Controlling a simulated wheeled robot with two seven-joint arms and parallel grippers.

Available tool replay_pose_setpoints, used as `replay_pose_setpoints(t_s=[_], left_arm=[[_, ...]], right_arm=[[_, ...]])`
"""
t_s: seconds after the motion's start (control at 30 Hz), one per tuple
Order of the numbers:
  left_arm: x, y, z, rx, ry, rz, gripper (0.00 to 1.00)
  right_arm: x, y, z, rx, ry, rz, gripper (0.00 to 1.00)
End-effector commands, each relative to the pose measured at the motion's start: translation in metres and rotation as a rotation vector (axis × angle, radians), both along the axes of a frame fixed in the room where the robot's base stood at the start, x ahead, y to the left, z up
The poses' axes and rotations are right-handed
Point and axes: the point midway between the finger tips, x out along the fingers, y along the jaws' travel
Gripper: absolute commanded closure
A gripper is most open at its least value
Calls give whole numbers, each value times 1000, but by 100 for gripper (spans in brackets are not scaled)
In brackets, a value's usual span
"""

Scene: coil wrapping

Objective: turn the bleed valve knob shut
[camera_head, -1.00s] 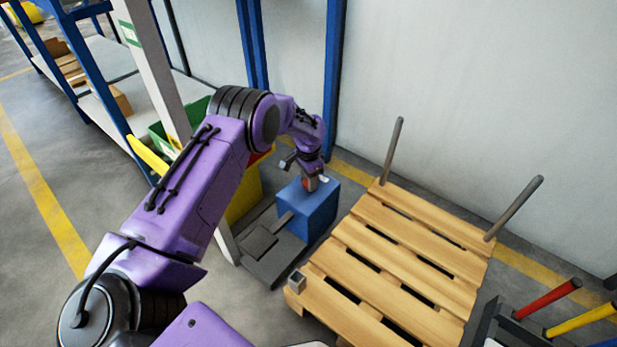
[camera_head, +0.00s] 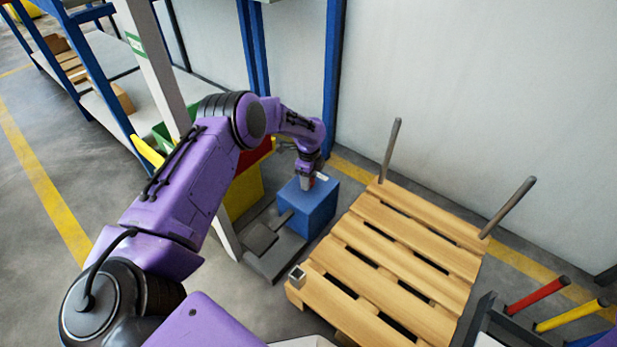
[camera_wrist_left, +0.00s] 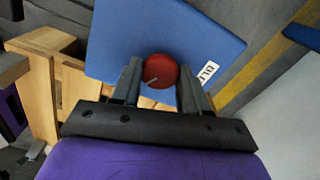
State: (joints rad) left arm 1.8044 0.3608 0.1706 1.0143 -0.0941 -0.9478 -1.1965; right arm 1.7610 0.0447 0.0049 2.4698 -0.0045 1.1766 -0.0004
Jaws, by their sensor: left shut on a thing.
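The bleed valve knob (camera_wrist_left: 160,71) is round and red with a pale line on its face. It sits on top of a blue box (camera_head: 318,205), which also shows in the left wrist view (camera_wrist_left: 215,40) with a white label (camera_wrist_left: 207,72). My left gripper (camera_wrist_left: 160,80) is shut on the knob, one finger on each side of it. In the head view the left gripper (camera_head: 307,182) points down at the box top and hides most of the knob. My right gripper is not in view.
A wooden pallet (camera_head: 395,262) with two grey posts stands right of the box. A grey pedal-like base (camera_head: 262,238) lies left of the box. A blue rack post (camera_head: 333,80) and a white wall are behind. Red and yellow bars (camera_head: 537,297) stick out at lower right.

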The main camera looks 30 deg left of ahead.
Motion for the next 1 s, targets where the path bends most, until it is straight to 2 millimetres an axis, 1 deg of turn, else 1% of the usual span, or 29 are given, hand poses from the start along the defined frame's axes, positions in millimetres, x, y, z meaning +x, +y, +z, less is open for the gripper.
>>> replay_pose_setpoints(t_s=[0.7,1.0], left_arm=[[1,1,0,1,-2,-673,86],[0,1,0,1,-2,-903,86]], right_arm=[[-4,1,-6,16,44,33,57],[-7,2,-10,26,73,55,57]])
